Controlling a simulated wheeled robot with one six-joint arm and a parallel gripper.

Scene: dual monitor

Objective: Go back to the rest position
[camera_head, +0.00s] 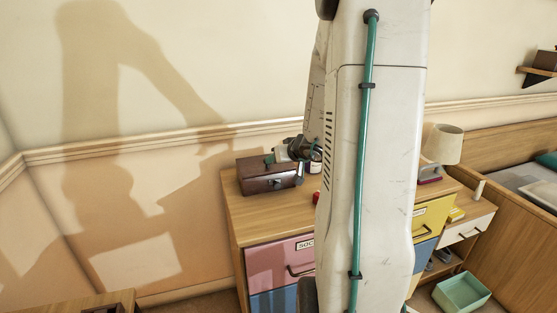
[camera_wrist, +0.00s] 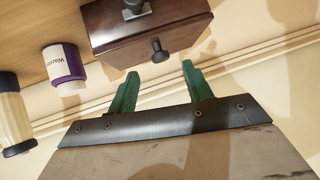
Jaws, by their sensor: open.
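My gripper (camera_wrist: 160,88) shows in the wrist view with its two green fingers apart and nothing between them. Its fingertips are close to a dark wooden box (camera_wrist: 150,30) with a round knob, apart from it in the picture. In the head view my gripper (camera_head: 283,154) is over the dresser top, beside the same brown box (camera_head: 265,182). My large white arm link blocks the middle of the head view and hides much of the dresser.
A wooden dresser (camera_head: 240,222) has pink, blue and yellow drawers. A purple-and-white labelled container (camera_wrist: 64,68) and a cream jar with a dark end (camera_wrist: 13,118) are near the box. A lamp (camera_head: 444,144), a bed (camera_head: 520,180) and a green bin (camera_head: 462,292) are at right.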

